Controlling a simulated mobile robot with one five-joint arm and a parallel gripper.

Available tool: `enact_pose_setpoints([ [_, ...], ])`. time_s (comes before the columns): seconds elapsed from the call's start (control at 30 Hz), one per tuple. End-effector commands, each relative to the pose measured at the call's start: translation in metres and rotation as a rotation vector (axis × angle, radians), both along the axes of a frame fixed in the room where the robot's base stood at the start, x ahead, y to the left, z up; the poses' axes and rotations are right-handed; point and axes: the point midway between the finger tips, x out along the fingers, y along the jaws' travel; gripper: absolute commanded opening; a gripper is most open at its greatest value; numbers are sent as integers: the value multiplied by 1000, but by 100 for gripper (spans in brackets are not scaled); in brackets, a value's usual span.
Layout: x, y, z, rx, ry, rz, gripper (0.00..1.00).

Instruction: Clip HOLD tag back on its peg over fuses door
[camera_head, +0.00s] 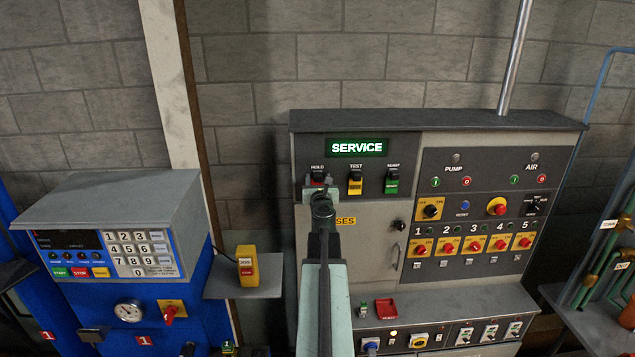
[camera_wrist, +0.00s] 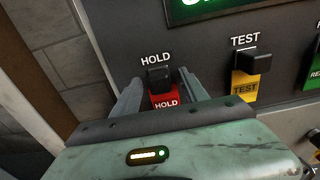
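The red HOLD tag (camera_wrist: 165,101) is at the black peg (camera_wrist: 158,77) under the HOLD label in the wrist view. Its lower part is hidden behind my gripper. My gripper (camera_wrist: 162,88) has a finger on each side of the tag, close to its edges. I cannot tell whether the fingers press on it or leave a small gap, nor whether the tag hangs on the peg. In the head view my arm covers most of this spot. The fuses door (camera_head: 372,243) is shut below, its yellow label (camera_head: 345,221) partly hidden by my arm.
A yellow TEST tag (camera_wrist: 245,87) hangs just to the right, and a green READY tag (camera_head: 391,186) hangs beyond it. The lit SERVICE display (camera_head: 357,148) is above the pegs. A door handle (camera_head: 396,258) sticks out below. A red tray (camera_head: 386,308) lies on the ledge.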

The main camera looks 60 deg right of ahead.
Motion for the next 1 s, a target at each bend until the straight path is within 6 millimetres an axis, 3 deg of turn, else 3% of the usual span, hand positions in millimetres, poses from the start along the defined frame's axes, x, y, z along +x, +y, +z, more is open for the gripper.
enact_pose_setpoints([
  [0.33,-7,9,0,0,0,0,52],
  [0.7,-44,60,0,0,0,-1,52],
  [1.0,-47,63,0,0,0,0,52],
])
